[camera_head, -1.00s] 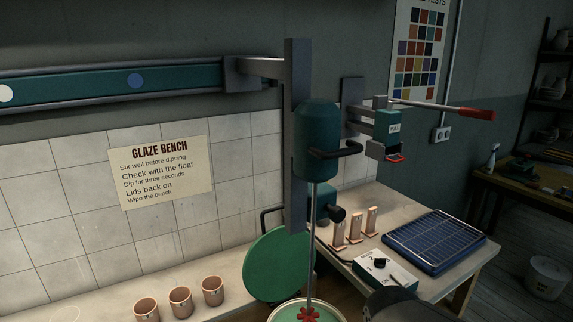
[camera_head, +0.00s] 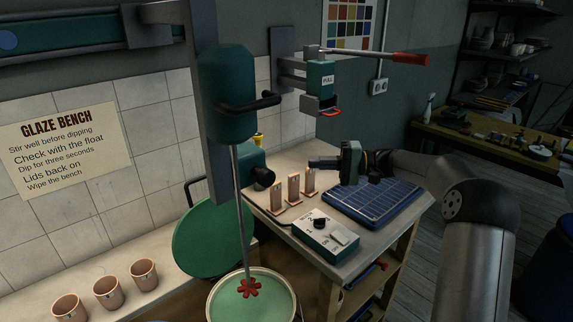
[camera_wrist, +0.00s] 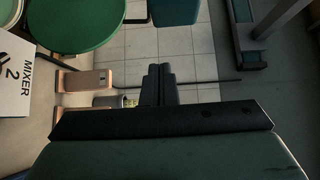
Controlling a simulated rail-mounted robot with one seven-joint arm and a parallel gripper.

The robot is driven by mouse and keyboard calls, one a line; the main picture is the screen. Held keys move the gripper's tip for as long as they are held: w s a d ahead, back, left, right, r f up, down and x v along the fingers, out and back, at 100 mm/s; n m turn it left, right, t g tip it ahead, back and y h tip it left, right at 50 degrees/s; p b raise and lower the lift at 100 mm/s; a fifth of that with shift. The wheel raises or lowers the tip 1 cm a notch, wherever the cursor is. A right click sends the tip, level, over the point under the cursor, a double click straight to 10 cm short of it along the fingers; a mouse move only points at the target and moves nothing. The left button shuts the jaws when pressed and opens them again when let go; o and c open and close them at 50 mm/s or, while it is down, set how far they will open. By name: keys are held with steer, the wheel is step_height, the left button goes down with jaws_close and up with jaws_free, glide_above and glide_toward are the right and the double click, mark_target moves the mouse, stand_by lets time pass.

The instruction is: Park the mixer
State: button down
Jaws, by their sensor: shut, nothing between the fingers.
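The mixer (camera_head: 227,95) is a teal motor body with a black handle, on a grey upright below the teal wall rail (camera_head: 60,42). Its thin shaft runs down to a red impeller (camera_head: 249,289) over a bucket of pale green glaze (camera_head: 285,300). The impeller is fully visible; I cannot tell whether it touches the glaze. My gripper (camera_head: 312,163) is shut and empty, right of the mixer above the side bench. In the wrist view its fingers (camera_wrist: 159,72) are together. A white control box (camera_head: 326,236) sits on that bench; its "MIXER 2" label (camera_wrist: 22,72) shows in the wrist view.
A round green lid (camera_head: 212,240) leans behind the bucket. Copper-coloured stands (camera_head: 293,188) and a blue gridded tray (camera_head: 372,203) are near my gripper. A wall clamp with a red-ended lever (camera_head: 410,58) juts out above. Three cups (camera_head: 107,291) stand at lower left.

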steer(key=s+a+p, duration=0.1)
steer(key=a+p, duration=0.2)
steer(key=a, duration=0.9)
steer(key=shift+s+a+r, duration=0.15)
steer(key=shift+s+a, duration=0.1)
steer(key=shift+a, duration=0.05)
